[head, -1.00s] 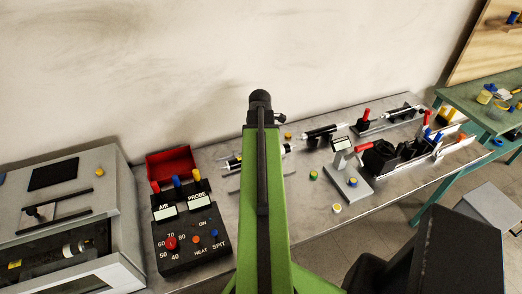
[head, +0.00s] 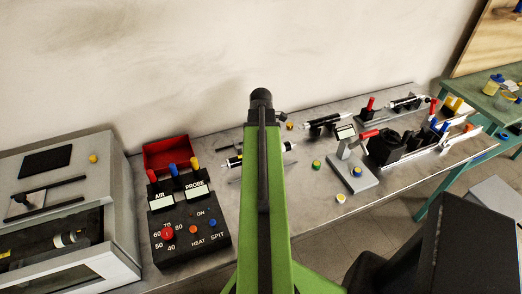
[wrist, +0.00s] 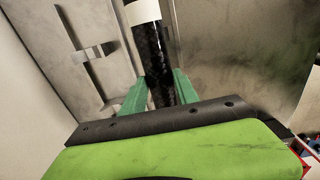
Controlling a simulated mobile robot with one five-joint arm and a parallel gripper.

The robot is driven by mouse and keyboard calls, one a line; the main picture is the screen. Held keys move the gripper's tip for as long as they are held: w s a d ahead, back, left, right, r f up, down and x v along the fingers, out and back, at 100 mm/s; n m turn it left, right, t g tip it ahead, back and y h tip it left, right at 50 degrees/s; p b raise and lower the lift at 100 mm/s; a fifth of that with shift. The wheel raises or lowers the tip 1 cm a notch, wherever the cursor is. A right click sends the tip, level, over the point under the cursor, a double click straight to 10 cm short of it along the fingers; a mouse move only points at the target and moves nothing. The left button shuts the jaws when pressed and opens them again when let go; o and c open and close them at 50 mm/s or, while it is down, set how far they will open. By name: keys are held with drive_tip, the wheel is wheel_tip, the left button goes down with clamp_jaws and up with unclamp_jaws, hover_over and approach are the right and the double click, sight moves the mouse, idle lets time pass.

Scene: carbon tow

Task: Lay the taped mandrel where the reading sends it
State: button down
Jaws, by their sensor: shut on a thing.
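My gripper (wrist: 160,92) shows in the wrist view with green fingers shut on a dark rod, the mandrel (wrist: 148,45), which has a white band near the top of the picture. In the head view my green arm hides the gripper and what it holds. A dark rod with pale ends (head: 233,160) shows on both sides of my arm; I cannot tell what bears it. The black control box (head: 190,233) has AIR and PROBE displays whose readings I cannot make out, and a red knob.
A grey oven (head: 122,235) with a glass front stands at left, a rod dimly visible inside. A red tray (head: 172,154) stands behind the control box. Other rods (head: 322,124), a red-handled press (head: 352,165) and small coloured buttons occupy the right of the bench (head: 290,215).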

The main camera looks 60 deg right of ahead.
drive_tip(key=shift+f+b, duration=0.5)
drive_tip(key=shift+f, duration=0.05)
drive_tip(key=c, duration=0.8)
unclamp_jaws()
drive_tip(key=shift+c, duration=0.2)
drive_tip(key=shift+r, duration=0.1)
wheel_tip(320, 180, up, 17)
drive_tip(key=p, duration=1.7)
drive_tip(key=shift+s+r, duration=0.15)
drive_tip(key=shift+a, duration=0.1)
